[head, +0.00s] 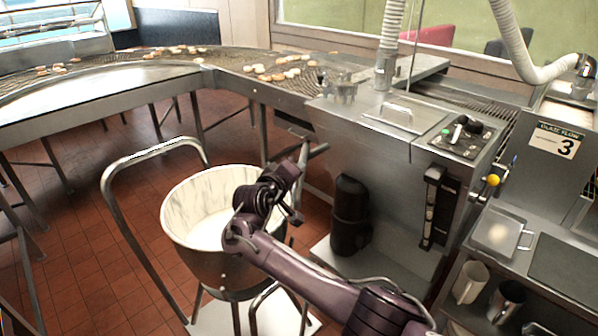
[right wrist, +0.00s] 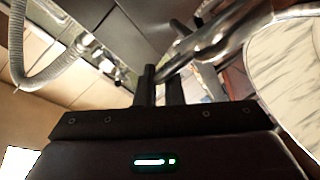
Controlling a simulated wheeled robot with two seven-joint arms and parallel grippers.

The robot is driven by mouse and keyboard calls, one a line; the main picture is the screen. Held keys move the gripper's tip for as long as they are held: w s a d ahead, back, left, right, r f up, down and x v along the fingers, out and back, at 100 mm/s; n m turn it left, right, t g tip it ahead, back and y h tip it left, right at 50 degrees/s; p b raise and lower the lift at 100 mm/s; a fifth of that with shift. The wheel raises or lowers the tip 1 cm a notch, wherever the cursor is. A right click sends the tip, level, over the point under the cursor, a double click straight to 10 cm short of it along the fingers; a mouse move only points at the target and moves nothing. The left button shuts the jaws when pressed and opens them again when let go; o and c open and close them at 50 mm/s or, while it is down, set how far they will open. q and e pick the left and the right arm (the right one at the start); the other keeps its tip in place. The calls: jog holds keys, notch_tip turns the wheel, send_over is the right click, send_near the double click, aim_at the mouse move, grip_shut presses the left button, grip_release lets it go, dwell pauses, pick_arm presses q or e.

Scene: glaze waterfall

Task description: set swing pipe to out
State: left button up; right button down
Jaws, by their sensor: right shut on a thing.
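The swing pipe (head: 315,152) is a short grey metal pipe on the lower left side of the glaze machine, above and beside the bucket's back right rim. My right gripper (head: 297,172) reaches across the bucket and is shut on the pipe. In the right wrist view the two dark fingers (right wrist: 163,88) stand close together at the shiny metal pipe (right wrist: 205,45). The exact grip point is partly hidden by the gripper. My left gripper is not in view.
A large bucket (head: 176,240) with white contents stands on a wheeled stand with a tall handle (head: 112,200). The glaze machine (head: 370,135) stands behind, with a black cylinder (head: 350,215) below. A shelf with a white mug (head: 470,283) is at the right.

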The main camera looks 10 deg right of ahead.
jog(key=shift+f, duration=0.15)
jog(key=c, duration=1.5)
grip_release()
jog(key=shift+c, duration=0.2)
jog(key=p+v, duration=0.2)
jog(key=v, duration=0.5)
jog(key=shift+s+p, duration=0.2)
jog(key=shift+p, duration=0.15)
jog(key=shift+a, duration=0.15)
jog(key=shift+c, duration=0.4)
